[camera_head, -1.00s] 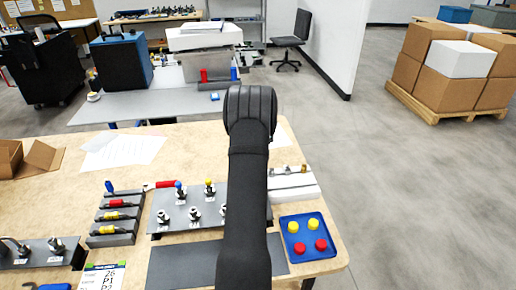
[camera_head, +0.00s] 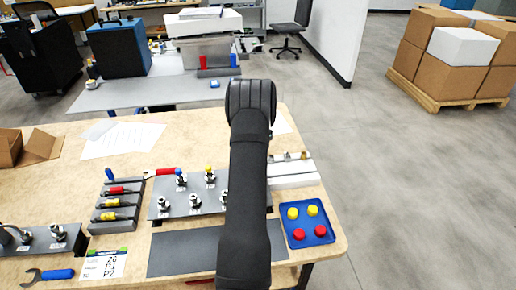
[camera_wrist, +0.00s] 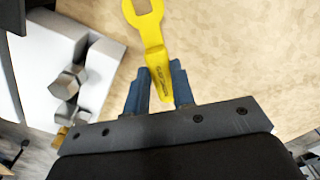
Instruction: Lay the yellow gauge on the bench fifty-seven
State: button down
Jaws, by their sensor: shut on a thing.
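The yellow gauge (camera_wrist: 150,35) is a flat, wrench-shaped piece with an open forked head. In the wrist view it sticks out from between the blue fingers of my gripper (camera_wrist: 160,88), which is shut on its handle end. Pale wood bench top (camera_wrist: 245,60) shows behind it; whether the gauge touches the wood I cannot tell. In the head view the same kind of wood top (camera_head: 60,195) fills the front, and my dark arm hides the gripper and gauge. No number fifty-seven is readable.
A grey plate with fittings (camera_head: 170,208), a screwdriver rack (camera_head: 105,228), a blue tray (camera_head: 322,236) with yellow and red caps, and a white block (camera_head: 300,180) stand on the wood bench. A blue-handled wrench (camera_head: 55,275) lies front left.

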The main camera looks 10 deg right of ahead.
jog(key=shift+f, duration=0.4)
jog(key=c, duration=1.1)
grip_release()
jog(key=shift+c, duration=0.2)
notch_tip(320, 180, up, 17)
jog(key=shift+r, duration=0.2)
notch_tip(320, 180, down, 17)
jog(key=shift+f, duration=0.2)
jog(key=shift+r, duration=0.1)
